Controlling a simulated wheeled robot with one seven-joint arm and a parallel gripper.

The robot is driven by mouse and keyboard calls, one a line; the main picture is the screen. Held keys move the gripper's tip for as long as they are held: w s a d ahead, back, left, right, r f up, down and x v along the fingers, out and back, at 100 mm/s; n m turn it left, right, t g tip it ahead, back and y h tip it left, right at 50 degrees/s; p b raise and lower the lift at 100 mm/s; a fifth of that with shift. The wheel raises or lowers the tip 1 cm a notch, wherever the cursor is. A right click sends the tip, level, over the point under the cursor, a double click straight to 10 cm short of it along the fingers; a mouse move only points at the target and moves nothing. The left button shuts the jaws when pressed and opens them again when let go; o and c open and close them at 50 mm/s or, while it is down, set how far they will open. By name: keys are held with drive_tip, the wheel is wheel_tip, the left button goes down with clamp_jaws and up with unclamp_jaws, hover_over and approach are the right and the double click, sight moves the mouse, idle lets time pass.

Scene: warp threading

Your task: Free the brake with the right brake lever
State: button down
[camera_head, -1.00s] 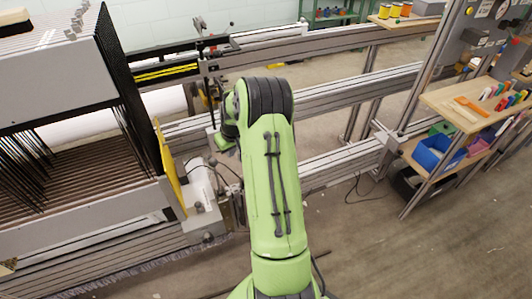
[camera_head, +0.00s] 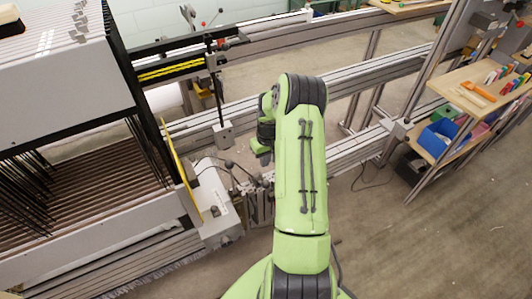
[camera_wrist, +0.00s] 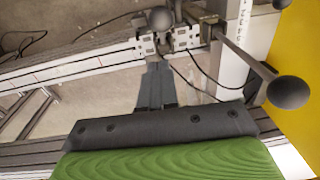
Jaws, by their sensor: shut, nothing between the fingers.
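Two brake levers with dark ball knobs show in the wrist view. One knob (camera_wrist: 288,92) is large and near at the right, on a rod running up left to a bracket. The other knob (camera_wrist: 160,18) is at the top middle, beyond my fingertips. I cannot tell for sure which is the right brake lever. My gripper (camera_wrist: 157,75) is shut and empty, its fingers pointing toward the bracket and apart from both knobs. In the head view my gripper (camera_head: 262,157) hangs beside the lever mechanism; its fingertips are hard to make out. A lever knob (camera_head: 228,163) shows to its left there.
The loom's yellow side plate (camera_head: 181,165) and white housing (camera_head: 211,190) stand close left of the levers. Grey frame rails (camera_head: 350,95) run behind. A shelf unit with a blue bin (camera_head: 440,136) stands right. The floor at the lower right is clear.

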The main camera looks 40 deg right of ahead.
sight(269, 186)
drive_tip(key=f, duration=0.1)
drive_tip(key=s+a+f, duration=0.1)
drive_tip(key=s+f+b, duration=0.1)
drive_tip(key=f, duration=0.1)
drive_tip(key=shift+a, duration=0.2)
drive_tip(key=shift+s+f+t+b, duration=0.35)
drive_tip(key=shift+s+t+b, duration=0.1)
drive_tip(key=shift+b, duration=0.15)
drive_tip(key=shift+s+a+f+b, duration=0.25)
drive_tip(key=shift+s+f+b, duration=0.15)
drive_tip(key=shift+s, duration=0.15)
drive_tip(key=shift+s+a+f+b, duration=0.2)
drive_tip(key=shift+s+f+b, duration=0.2)
drive_tip(key=shift+s, duration=0.15)
drive_tip(key=shift+r, duration=0.15)
